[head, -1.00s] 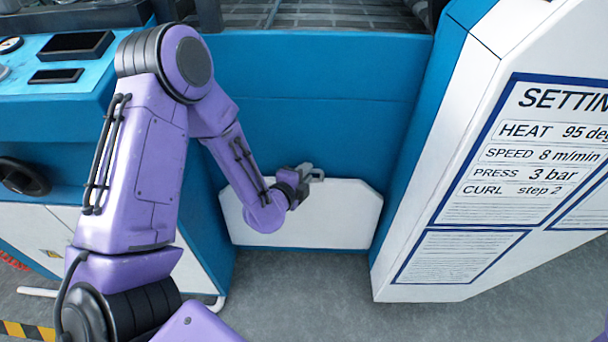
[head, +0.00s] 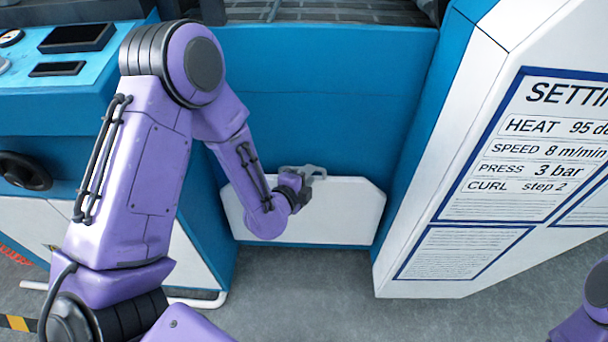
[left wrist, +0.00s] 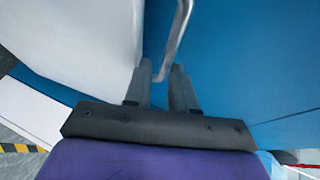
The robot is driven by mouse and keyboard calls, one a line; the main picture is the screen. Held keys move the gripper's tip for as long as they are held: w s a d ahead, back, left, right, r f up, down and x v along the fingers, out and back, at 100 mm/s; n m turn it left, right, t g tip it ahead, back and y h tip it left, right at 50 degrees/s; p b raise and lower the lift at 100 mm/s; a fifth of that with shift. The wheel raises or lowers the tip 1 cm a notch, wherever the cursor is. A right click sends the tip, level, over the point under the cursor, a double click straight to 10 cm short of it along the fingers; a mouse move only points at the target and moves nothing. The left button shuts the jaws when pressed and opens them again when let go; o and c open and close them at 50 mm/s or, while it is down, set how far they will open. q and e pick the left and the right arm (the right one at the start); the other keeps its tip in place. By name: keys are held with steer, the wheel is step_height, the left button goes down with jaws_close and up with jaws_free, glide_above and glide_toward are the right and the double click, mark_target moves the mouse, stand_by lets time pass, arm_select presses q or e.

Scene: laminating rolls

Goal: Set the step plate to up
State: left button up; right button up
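The step plate (head: 340,212) is a white panel with cut upper corners, low at the blue machine front in the head view. It looks roughly upright; I cannot tell its exact tilt. A grey metal handle (head: 312,170) is at its top edge. My left gripper (head: 306,183) is at this handle. In the left wrist view the left gripper (left wrist: 162,72) has its two fingers apart, with the end of the handle bar (left wrist: 178,35) between them and a gap beside it. The white surface at left there seems to be the plate (left wrist: 75,40). My right gripper is out of view.
A white and blue cabinet (head: 475,235) with a settings sheet (head: 545,145) stands to the right of the plate. A blue control console (head: 90,95) with a black handwheel (head: 24,171) stands to the left. Grey floor (head: 300,290) in front is clear.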

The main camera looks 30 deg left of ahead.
arm_select(q)
steer(key=shift+s, duration=0.1)
stand_by(0.3)
steer(key=p+v, duration=0.5)
steer(key=v, duration=0.5)
steer(key=shift+s+p, duration=0.15)
steer(key=shift+p, duration=0.25)
